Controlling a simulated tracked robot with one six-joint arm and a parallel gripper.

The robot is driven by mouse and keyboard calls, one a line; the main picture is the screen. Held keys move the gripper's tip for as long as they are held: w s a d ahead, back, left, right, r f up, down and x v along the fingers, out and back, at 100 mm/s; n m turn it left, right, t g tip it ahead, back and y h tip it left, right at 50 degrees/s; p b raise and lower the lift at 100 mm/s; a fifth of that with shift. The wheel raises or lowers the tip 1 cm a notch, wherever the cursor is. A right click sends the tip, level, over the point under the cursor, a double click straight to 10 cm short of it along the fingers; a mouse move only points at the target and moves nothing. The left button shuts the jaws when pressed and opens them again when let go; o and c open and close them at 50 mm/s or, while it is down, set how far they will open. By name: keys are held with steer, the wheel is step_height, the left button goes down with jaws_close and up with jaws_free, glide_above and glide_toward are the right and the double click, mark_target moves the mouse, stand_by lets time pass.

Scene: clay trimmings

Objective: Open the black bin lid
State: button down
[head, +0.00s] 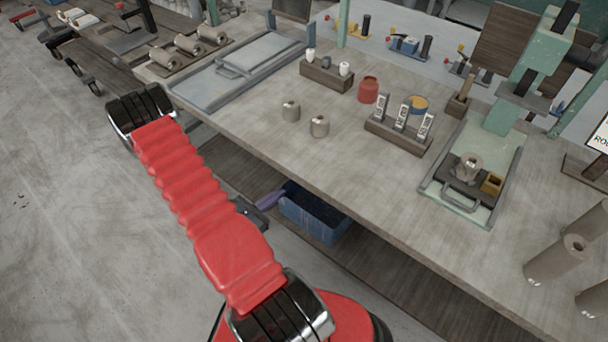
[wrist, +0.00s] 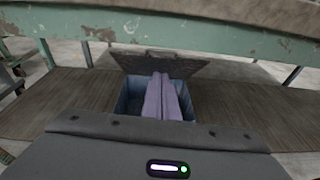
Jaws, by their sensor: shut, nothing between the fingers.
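A blue bin (wrist: 132,101) stands on the wooden shelf under the worktable. Its black lid (wrist: 160,65) is raised and tilted back at the bin's far side in the wrist view, and the bin's mouth shows open below it. In the head view the blue bin (head: 312,221) is partly covered by the tabletop, and I cannot make out the lid there. My gripper (wrist: 161,78) has two lilac fingers pressed together and empty, over the bin's opening in the wrist view. I cannot tell whether the fingertips touch the lid. In the head view my gripper (head: 268,200) is left of the bin.
The tabletop (head: 230,122) overhangs the shelf, and its green rail (wrist: 140,28) crosses above the bin. The shelf (wrist: 60,97) is bare on both sides of the bin. Clay pieces, a red jar (head: 368,90) and racks stand on the table. Open floor lies left.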

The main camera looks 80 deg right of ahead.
steer(key=shift+s+f+n+t, duration=0.15)
steer(key=shift+s+f+n, duration=0.05)
steer(key=shift+f, duration=0.4)
steer(key=shift+s+f+n+t, duration=0.15)
steer(key=shift+f+n, duration=0.05)
steer(key=shift+f, duration=0.35)
steer(key=shift+d, duration=0.2)
steer(key=r+x, duration=0.2)
steer(key=x, duration=1)
steer(key=shift+s+d+r, duration=0.3)
steer(key=shift+d+r, duration=0.1)
steer(key=shift+d, duration=0.1)
